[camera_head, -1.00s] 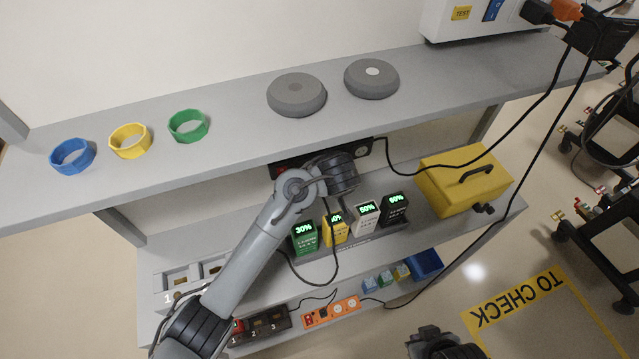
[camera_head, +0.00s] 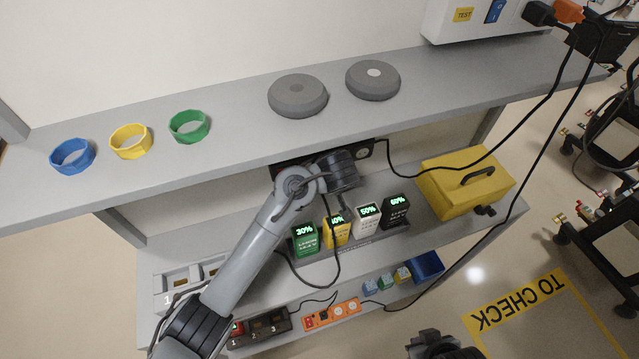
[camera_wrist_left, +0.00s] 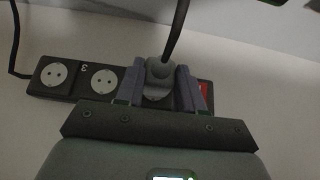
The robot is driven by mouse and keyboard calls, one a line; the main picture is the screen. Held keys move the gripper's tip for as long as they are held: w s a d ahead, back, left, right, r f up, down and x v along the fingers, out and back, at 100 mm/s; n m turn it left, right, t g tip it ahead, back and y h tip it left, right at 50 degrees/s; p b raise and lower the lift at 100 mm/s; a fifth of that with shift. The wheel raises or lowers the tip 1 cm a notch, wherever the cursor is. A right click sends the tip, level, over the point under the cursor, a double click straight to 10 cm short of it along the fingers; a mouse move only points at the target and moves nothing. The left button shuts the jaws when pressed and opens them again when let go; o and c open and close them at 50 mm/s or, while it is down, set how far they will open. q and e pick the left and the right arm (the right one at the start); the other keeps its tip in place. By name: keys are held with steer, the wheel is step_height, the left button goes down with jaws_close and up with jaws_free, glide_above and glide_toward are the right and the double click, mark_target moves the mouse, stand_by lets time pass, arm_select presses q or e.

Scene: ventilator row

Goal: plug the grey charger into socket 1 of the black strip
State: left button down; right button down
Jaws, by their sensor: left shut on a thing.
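The black strip (camera_wrist_left: 62,92) runs along the wall in the left wrist view. Two round sockets show on its left part, with an upside-down 3 between them. A red switch (camera_wrist_left: 203,92) is at its right. In the head view the strip (camera_head: 368,147) is partly hidden under the upper shelf. My left gripper (camera_wrist_left: 160,88) is shut on the grey charger (camera_wrist_left: 159,70), between the visible sockets and the switch. The charger covers the strip there; I cannot tell whether it is seated. My right gripper (camera_head: 432,342) is at the bottom edge, its jaws unclear.
The upper shelf (camera_head: 230,160) overhangs my left wrist. Several battery packs (camera_head: 336,230) stand in a dock below it, beside a yellow case (camera_head: 465,180). An orange strip (camera_head: 332,313) and a blue bin (camera_head: 428,265) are lower down. Black cables hang across the area.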

arm_select(q)
steer(key=shift+w+a, duration=0.25)
steer(key=shift+w, duration=0.35)
stand_by(0.7)
steer(key=c, duration=0.6)
jaws_free()
steer(key=shift+s+r+b, duration=0.1)
steer(key=shift+b, duration=0.2)
